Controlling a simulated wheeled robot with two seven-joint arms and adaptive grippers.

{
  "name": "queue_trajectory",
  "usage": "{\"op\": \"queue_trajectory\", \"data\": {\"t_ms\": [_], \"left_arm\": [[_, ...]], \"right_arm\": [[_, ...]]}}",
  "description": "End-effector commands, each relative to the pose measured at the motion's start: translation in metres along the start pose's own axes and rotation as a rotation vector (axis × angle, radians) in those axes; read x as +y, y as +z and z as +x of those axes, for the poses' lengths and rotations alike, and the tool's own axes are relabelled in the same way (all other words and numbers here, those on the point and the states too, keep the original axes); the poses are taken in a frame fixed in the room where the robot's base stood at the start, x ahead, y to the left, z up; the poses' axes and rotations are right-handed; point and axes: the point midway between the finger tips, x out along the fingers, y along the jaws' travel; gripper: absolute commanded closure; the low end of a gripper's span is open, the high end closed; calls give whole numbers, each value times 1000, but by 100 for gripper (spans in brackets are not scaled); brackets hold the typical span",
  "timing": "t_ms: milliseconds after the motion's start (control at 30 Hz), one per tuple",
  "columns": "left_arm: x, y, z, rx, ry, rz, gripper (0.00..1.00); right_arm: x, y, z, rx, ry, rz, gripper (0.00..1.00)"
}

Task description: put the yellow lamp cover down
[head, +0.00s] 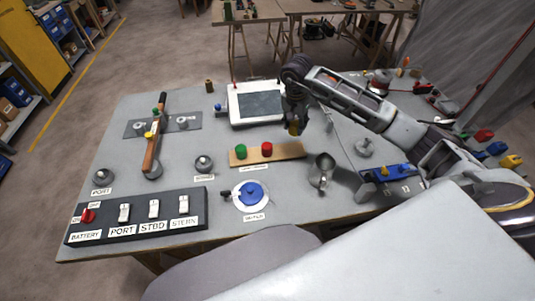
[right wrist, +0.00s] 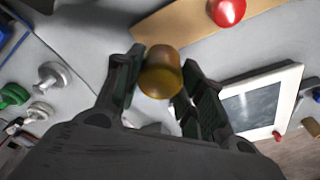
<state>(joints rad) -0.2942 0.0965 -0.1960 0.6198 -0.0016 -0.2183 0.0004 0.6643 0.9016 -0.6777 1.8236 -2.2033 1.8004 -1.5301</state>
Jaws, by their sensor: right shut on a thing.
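The yellow lamp cover (right wrist: 160,72), a small amber-brown dome, sits between the fingers of my right gripper (right wrist: 158,92) in the right wrist view. In the head view my right gripper (head: 293,118) points down above the table, just behind the right end of a wooden strip (head: 289,151). The cover's lower end (head: 294,129) shows under the fingers; the rest is hidden. A green cover (head: 241,151) and a red cover (head: 267,149) stand on the strip, whose right part is bare. The red cover also shows in the right wrist view (right wrist: 228,10). My left gripper is not in view.
A white-framed screen (head: 257,104) stands behind the strip, close to my right gripper. A metal jug (head: 322,171) and a blue-topped round switch (head: 251,194) are in front. A black switch panel (head: 138,214) lies at the front left.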

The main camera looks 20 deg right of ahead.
Motion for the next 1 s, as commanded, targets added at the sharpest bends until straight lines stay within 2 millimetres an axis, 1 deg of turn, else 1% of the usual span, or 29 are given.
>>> {"op": "queue_trajectory", "data": {"t_ms": [267,367,533,800,900,1000], "left_arm": [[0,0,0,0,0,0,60],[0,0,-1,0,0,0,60],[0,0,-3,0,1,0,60],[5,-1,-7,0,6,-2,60],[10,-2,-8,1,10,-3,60],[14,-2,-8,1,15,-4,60]], "right_arm": [[0,0,0,0,0,-2,78],[0,1,4,-1,0,-2,78],[0,4,18,-2,1,-3,78],[0,9,52,-2,0,-2,78],[0,9,59,-2,1,-2,78],[-1,9,62,0,-1,-3,78]]}}
